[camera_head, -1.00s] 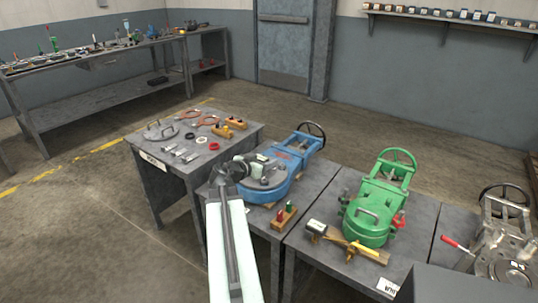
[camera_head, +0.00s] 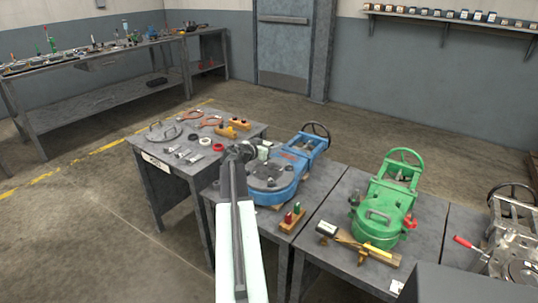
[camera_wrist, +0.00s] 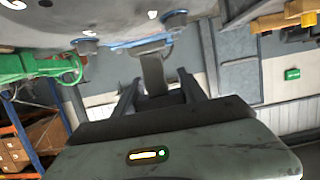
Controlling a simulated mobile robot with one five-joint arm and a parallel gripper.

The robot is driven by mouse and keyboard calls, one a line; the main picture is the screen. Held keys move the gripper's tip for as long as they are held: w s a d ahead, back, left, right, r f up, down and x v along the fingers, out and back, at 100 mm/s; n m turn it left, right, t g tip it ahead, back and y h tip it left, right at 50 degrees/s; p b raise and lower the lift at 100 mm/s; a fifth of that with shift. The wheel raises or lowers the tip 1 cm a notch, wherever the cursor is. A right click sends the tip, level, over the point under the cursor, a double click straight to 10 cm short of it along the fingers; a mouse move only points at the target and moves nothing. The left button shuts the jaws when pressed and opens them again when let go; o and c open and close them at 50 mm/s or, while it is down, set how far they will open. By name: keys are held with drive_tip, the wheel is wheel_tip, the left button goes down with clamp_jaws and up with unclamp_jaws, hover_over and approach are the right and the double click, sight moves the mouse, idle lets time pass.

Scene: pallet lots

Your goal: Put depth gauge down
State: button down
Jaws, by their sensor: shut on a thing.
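My gripper (camera_head: 242,152) is at the far end of my pale arm, at the left rear of the blue valve in the head view. In the wrist view its two dark fingers (camera_wrist: 158,92) are closed on a grey, flat-sided piece (camera_wrist: 153,72), which I take to be the depth gauge. Most of the gauge is hidden by the gripper and fingers. A small pale, display-like face (camera_head: 263,152) shows just right of the gripper in the head view; I cannot tell whether it belongs to the gauge. I cannot tell whether the gauge touches anything.
The blue valve (camera_head: 283,192) stands on the middle table, with a wooden block of red and green pieces (camera_head: 292,217) before it. A green valve (camera_head: 377,225) is to its right. The left table (camera_head: 150,160) holds rings, small tools and yellow blocks, with bare patches between.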

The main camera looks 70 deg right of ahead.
wheel_tip(320, 180, down, 4)
drive_tip(key=shift+s+a+r+b, duration=0.1)
drive_tip(key=shift+r+b, duration=0.05)
drive_tip(key=shift+b, duration=1)
drive_tip(key=shift+w+r, duration=0.2)
drive_tip(key=shift+r, duration=0.05)
drive_tip(key=shift+s+f, duration=0.1)
drive_tip(key=shift+f, duration=0.1)
drive_tip(key=c, duration=0.6)
unclamp_jaws()
drive_tip(key=shift+c, duration=0.2)
drive_tip(key=shift+r, duration=0.1)
drive_tip(key=shift+a+r+p, duration=0.15)
drive_tip(key=shift+r+p, duration=0.1)
drive_tip(key=shift+p, duration=0.15)
drive_tip(key=p+v, duration=0.3)
drive_tip(key=v, duration=0.8)
drive_tip(key=shift+a, duration=0.35)
